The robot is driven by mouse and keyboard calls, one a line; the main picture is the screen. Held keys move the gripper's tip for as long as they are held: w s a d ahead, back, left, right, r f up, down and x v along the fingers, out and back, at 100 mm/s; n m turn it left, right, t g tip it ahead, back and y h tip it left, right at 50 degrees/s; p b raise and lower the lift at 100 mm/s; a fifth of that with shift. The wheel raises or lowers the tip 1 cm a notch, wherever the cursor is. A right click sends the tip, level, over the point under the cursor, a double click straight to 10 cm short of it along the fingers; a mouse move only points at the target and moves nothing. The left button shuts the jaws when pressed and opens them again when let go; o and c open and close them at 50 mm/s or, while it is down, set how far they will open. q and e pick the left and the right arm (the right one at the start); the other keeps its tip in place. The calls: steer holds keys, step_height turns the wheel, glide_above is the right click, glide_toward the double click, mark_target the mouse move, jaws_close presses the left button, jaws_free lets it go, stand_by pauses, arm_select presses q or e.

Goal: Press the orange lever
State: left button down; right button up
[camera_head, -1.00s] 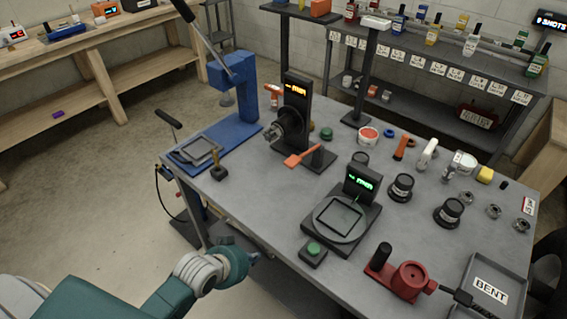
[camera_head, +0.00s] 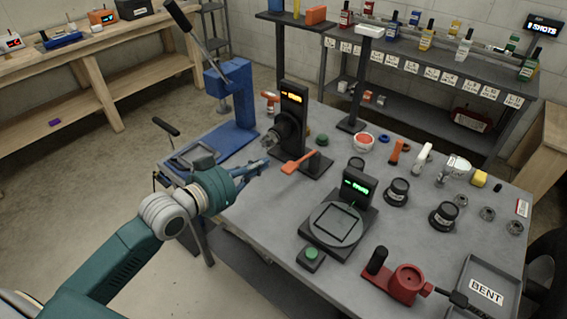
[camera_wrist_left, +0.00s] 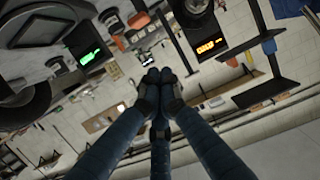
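The orange lever (camera_head: 298,162) is a flat paddle sticking out to the front left at the foot of a black upright device with an amber display (camera_head: 292,98). My left gripper (camera_head: 266,163) reaches over the left part of the table, its fingertips just left of the lever's paddle with a small gap visible. In the left wrist view its finger ends (camera_wrist_left: 158,78) are drawn together with nothing between them. Orange patches show in that view, but I cannot tell which is the lever. My right gripper is not in view.
A blue press (camera_head: 232,95) stands at the table's back left. A black scale with a green display (camera_head: 358,186), a green button (camera_head: 310,254) and a red fixture (camera_head: 405,284) stand to the front right. The grey tabletop (camera_head: 262,215) is clear in front of the lever.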

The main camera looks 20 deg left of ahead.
arm_select(q)
steer(key=w, duration=0.1)
steer(key=p, duration=0.3)
glide_above(284, 170)
step_height(284, 170, down, 2)
step_height(284, 170, down, 3)
steer(key=shift+r, duration=0.15)
steer(key=shift+s+a+f, duration=0.1)
steer(key=shift+f, duration=0.8)
